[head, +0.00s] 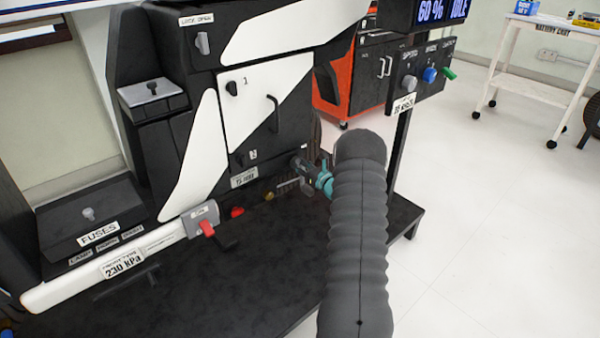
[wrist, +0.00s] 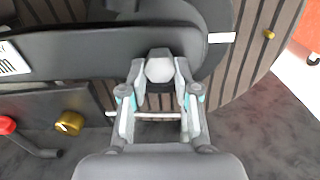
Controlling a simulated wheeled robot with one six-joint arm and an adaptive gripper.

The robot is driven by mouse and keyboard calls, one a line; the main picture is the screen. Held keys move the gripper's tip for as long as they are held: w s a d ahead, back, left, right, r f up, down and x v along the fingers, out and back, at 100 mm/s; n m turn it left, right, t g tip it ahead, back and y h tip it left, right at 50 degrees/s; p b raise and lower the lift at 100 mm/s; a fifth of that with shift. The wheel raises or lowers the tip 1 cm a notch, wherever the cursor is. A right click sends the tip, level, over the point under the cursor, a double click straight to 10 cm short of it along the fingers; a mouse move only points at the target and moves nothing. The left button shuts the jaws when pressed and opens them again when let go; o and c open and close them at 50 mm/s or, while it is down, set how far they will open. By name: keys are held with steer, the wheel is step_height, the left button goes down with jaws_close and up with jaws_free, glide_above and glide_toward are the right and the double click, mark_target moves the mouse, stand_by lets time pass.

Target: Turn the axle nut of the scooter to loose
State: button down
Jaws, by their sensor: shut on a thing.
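The axle nut (wrist: 160,68) is a light grey hexagonal nut on the dark arm beside the wheel, in the upper middle of the wrist view. My gripper (wrist: 160,85) is shut on it, one finger on each side. In the head view my gripper (head: 312,177) is low at the right side of the black and white scooter (head: 196,110). The nut is hidden there by my gripper and arm. White marks (wrist: 221,38) show on the dark part right of the nut.
A brass knob (wrist: 69,123) and a red-ended lever (wrist: 8,125) are left of my gripper. A control panel (head: 420,70) stands behind my arm.

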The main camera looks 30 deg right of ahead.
steer(key=n+b, duration=0.2)
steer(key=n, duration=0.2)
steer(key=n+b, duration=0.1)
steer(key=n, duration=0.3)
steer(key=n+b, duration=0.2)
steer(key=n, duration=0.2)
steer(key=shift+d+r+n+b, duration=0.1)
steer(key=shift+d+n+b, duration=0.2)
steer(key=shift+n, duration=0.1)
steer(key=n, duration=0.5)
steer(key=shift+r+n, duration=0.1)
steer(key=shift+n, duration=0.3)
steer(key=c, duration=1.1)
jaws_free()
steer(key=shift+c, duration=0.2)
steer(key=shift+s, duration=0.1)
steer(key=s+d, duration=0.1)
steer(key=s, duration=1)
steer(key=shift+s+d, duration=0.25)
steer(key=shift+s, duration=0.1)
